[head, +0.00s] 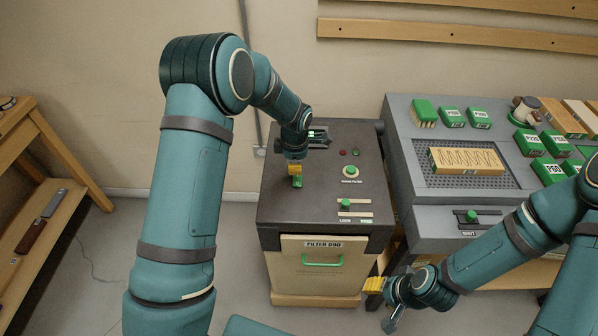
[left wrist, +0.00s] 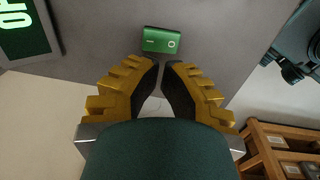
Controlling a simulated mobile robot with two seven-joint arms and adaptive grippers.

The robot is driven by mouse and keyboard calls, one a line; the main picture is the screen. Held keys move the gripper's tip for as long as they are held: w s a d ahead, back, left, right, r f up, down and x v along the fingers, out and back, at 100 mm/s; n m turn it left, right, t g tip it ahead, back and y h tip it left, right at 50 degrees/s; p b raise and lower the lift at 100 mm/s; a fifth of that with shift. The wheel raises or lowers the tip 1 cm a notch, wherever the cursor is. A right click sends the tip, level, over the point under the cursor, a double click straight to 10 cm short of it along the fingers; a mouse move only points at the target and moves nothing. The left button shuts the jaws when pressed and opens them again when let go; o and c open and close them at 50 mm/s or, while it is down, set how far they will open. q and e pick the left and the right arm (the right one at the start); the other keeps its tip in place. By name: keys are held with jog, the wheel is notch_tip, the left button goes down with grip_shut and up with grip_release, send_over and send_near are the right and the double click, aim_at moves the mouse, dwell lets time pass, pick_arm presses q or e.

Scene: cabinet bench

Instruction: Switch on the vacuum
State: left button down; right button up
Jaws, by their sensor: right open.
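The vacuum cabinet (head: 275,205) stands in the middle of the head view with a dark top. A small green rocker switch (head: 297,182) sits on the left part of that top. In the left wrist view the switch (left wrist: 162,40) shows just beyond the fingertips, with a ring mark near its right end. My left gripper (head: 294,170) points down over the switch. Its fingertips (left wrist: 161,64) are nearly together with nothing between them; contact with the switch cannot be told. My right gripper (head: 368,285) is open and empty, in front of the cabinet's right side.
The top also carries a round green button (head: 351,171) and a green-knobbed slider (head: 346,203). A filter drawer (head: 322,262) is below. A grey bench (head: 400,115) with sanding blocks stands right.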

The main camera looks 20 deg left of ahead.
aim_at(294, 184)
pick_arm(q)
notch_tip(294, 184, up, 8)
jog(key=shift+s+f+p, duration=0.15)
jog(key=shift+s+p, duration=0.25)
jog(key=shift+s, duration=0.05)
jog(key=shift+s, duration=0.1)
